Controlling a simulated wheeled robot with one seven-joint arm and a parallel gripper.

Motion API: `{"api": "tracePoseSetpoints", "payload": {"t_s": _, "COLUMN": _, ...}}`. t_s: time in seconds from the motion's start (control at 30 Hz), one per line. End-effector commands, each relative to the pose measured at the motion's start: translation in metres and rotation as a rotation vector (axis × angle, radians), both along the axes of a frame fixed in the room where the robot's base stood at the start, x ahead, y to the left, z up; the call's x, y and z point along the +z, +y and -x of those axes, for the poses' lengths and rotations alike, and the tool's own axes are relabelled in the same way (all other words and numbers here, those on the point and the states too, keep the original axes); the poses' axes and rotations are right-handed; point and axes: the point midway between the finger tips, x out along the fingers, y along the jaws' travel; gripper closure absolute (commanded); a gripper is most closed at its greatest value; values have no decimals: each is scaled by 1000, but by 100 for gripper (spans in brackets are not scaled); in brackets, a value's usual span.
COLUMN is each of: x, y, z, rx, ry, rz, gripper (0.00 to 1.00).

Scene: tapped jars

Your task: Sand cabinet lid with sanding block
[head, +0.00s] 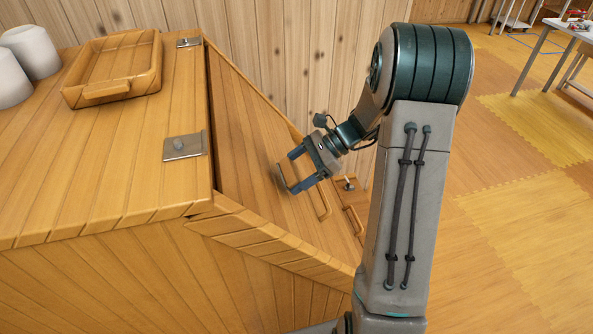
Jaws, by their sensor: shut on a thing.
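The cabinet lid (240,150) is a sloping panel of orange-brown wooden planks, slanting down to the right from the cabinet top (110,170). A bar handle (323,203) sits on its lower part. My gripper (291,174) is over the lid's lower middle, just above that handle in the picture. Its two blue fingers are shut on a small block, taken as the sanding block (281,178), of which only a thin greyish edge shows at the fingertips. The block is at or very near the lid surface; I cannot tell whether it touches.
A wooden tray (113,93) and two white cylinders (32,52) stand on the cabinet top. Metal hinge plates (184,145) lie near the lid's upper edge. A plank wall (290,60) rises behind. Open floor (520,220) lies right, with a white table (562,27) farther back.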

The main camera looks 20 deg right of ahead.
Motion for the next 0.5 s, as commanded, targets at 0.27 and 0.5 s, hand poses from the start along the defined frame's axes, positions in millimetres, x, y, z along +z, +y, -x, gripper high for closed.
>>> {"api": "tracePoseSetpoints", "payload": {"t_s": 0.27, "x": -2, "y": 3, "z": 0, "rx": 0, "ry": 0, "rz": 0, "gripper": 41}}
{"api": "tracePoseSetpoints", "payload": {"t_s": 0.5, "x": -3, "y": 5, "z": 0, "rx": 0, "ry": 0, "rz": 0, "gripper": 41}}
